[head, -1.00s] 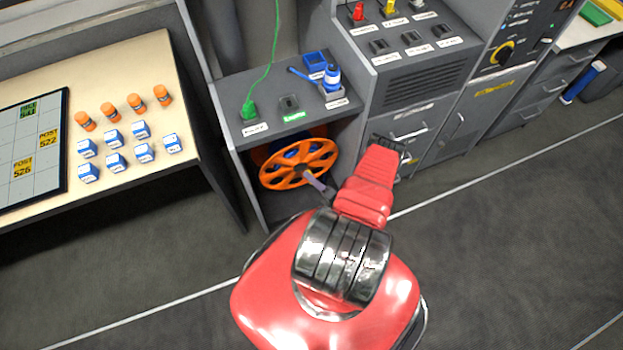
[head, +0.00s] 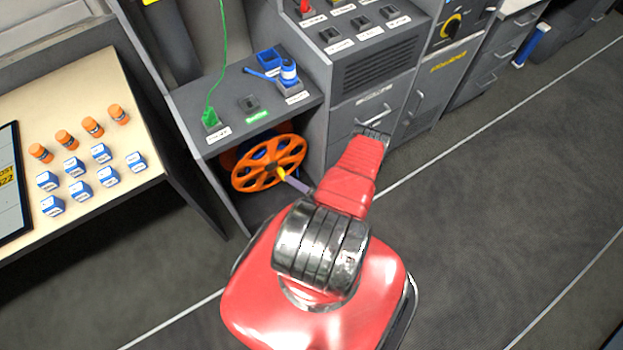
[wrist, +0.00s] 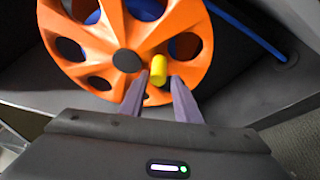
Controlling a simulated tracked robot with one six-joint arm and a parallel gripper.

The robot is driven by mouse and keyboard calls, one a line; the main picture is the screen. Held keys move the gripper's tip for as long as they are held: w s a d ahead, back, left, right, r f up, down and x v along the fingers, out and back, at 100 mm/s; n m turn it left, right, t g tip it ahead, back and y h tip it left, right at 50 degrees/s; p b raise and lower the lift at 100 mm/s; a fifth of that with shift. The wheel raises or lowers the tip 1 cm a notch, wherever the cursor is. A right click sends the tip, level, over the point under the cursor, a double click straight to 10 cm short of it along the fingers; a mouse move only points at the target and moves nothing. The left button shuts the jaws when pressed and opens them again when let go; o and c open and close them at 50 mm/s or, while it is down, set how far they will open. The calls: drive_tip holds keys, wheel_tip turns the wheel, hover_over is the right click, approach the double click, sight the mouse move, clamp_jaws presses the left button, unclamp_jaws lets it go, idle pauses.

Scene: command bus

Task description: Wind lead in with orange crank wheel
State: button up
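The orange crank wheel (head: 250,181) stands upright in the open bay under the grey counter, with a reel partly hidden behind it. In the wrist view the wheel (wrist: 190,22) fills the upper middle, with a dark hub and a yellow crank knob (wrist: 158,70) beside it. My gripper (wrist: 159,77) has one finger on each side of the knob, with slight gaps showing, so it looks open around it. In the head view my gripper (head: 286,179) reaches the wheel's front at the yellow knob. A blue lead (wrist: 250,32) runs behind the wheel to the right.
The grey counter (head: 230,85) above the bay carries a green plug with a green lead (head: 211,117) and a blue device (head: 289,75). A grey cabinet (head: 350,118) stands right of the bay. A table (head: 85,100) with small blocks is at left. The floor at right is clear.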

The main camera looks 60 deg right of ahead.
drive_tip(key=s, duration=0.9)
drive_tip(key=shift+a+r, duration=0.3)
drive_tip(key=shift+r, duration=0.15)
